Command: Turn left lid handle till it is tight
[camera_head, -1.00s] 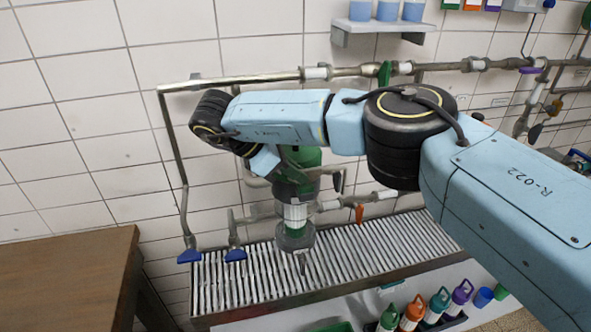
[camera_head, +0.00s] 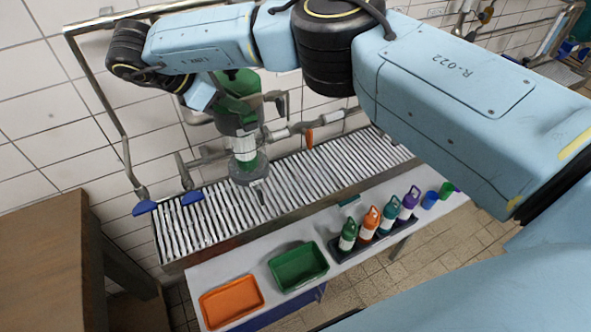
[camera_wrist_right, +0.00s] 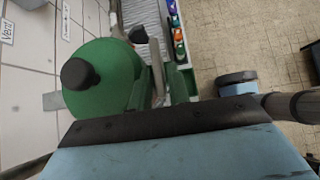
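The green housing (camera_head: 236,84) is an upright unit on the pipework, with a grey collar and a cup below. In the right wrist view a large round green cap (camera_wrist_right: 103,78) with a black knob (camera_wrist_right: 80,73) fills the left. My right arm reaches over the rack from the right, its wrist bent down at the left. My right gripper (camera_head: 206,98) is close beside the green housing. My left gripper is not in view.
Two blue lever handles (camera_head: 145,207) (camera_head: 192,198) and an orange lever (camera_head: 309,138) sit on nearby pipes. Below is a slatted rack (camera_head: 300,175). An orange tray (camera_head: 231,301), a green tray (camera_head: 299,266) and several bottles (camera_head: 369,223) stand in front. A brown table (camera_head: 45,245) is at left.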

